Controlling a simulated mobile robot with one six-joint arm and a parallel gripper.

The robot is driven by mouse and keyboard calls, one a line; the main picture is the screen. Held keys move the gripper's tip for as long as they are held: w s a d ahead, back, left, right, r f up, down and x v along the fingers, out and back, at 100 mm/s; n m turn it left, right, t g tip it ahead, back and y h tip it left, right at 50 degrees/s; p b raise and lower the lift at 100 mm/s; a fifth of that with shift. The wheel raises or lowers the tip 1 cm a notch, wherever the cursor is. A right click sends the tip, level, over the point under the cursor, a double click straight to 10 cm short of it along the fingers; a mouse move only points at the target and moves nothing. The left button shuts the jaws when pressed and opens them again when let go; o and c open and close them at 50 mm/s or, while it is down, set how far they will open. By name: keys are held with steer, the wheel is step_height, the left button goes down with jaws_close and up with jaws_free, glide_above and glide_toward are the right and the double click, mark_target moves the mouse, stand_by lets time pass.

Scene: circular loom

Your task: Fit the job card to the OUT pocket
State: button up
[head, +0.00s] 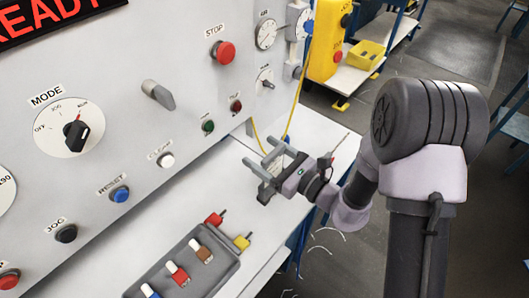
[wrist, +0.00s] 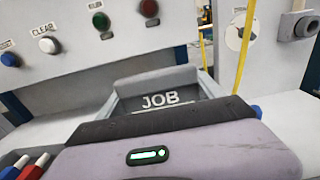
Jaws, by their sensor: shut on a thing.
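My gripper (head: 261,155) is shut on the job card, above the white ledge in front of the grey panel. In the wrist view, the dark job card (wrist: 165,100) shows the word JOB between the grey fingers of my gripper (wrist: 157,82). Its lower part is hidden behind the gripper body. I cannot make out a pocket marked OUT in either view.
The control panel (head: 105,128) has a mode dial (head: 70,128), a red stop button (head: 223,52) and several others. A grey holder (head: 215,265) with coloured pieces stands on the ledge (head: 165,225). A yellow cord (head: 293,112) hangs behind my gripper. A yellow box (head: 325,45) stands behind.

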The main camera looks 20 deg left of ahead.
mark_target(274, 168)
steer(key=shift+f+b, duration=1.3)
steer(key=shift+f, duration=0.3)
steer(key=o, duration=1.6)
steer(key=shift+d, duration=0.1)
steer(key=p+v, duration=0.2)
steer(key=v, duration=1.5)
steer(key=shift+s+d, duration=0.1)
steer(key=shift+s, duration=0.05)
